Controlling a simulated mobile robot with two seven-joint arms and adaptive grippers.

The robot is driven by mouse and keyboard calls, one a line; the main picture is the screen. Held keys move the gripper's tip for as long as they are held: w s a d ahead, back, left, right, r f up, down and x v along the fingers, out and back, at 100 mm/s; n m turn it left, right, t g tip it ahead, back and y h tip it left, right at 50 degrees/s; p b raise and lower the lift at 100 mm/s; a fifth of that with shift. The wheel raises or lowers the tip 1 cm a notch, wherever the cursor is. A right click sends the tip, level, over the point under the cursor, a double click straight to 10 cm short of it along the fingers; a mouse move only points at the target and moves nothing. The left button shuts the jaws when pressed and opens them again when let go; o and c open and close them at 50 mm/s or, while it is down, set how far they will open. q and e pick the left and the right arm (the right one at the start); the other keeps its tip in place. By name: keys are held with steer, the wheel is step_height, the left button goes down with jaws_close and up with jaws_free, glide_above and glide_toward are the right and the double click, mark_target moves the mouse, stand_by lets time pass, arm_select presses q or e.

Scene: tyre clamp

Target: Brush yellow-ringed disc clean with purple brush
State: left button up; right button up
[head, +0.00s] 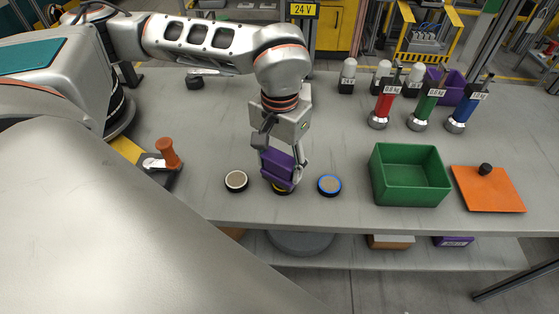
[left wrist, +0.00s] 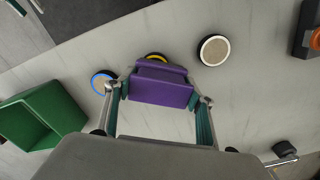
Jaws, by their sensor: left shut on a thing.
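My left gripper (head: 282,160) is shut on the purple brush (head: 277,169). The brush also shows between the fingers in the left wrist view (left wrist: 160,84). The yellow-ringed disc (head: 282,188) lies on the table right under the brush, which hides most of it; a sliver of its yellow rim shows past the brush in the left wrist view (left wrist: 156,57). I cannot tell whether the bristles touch the disc. A white-ringed disc (head: 236,181) lies to the left and a blue-ringed disc (head: 329,186) to the right in the head view. My right gripper is not in view.
A green bin (head: 410,174) and an orange board with a black knob (head: 487,189) stand to the right. An orange-handled clamp (head: 167,155) is at the left. Red, green and blue-handled tools (head: 385,103) stand at the back right. The table's front edge is close to the discs.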

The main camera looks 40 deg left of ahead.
arm_select(q)
steer(key=shift+d+f, duration=0.1)
steer(key=shift+d, duration=0.3)
steer(key=shift+r, duration=0.4)
steer(key=shift+r+p, duration=2.4)
steer(key=shift+r, duration=0.8)
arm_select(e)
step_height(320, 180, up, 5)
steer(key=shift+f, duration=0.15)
arm_select(q)
steer(key=w+f, duration=0.1)
steer(key=w, duration=0.6)
steer(key=shift+w+f, duration=0.2)
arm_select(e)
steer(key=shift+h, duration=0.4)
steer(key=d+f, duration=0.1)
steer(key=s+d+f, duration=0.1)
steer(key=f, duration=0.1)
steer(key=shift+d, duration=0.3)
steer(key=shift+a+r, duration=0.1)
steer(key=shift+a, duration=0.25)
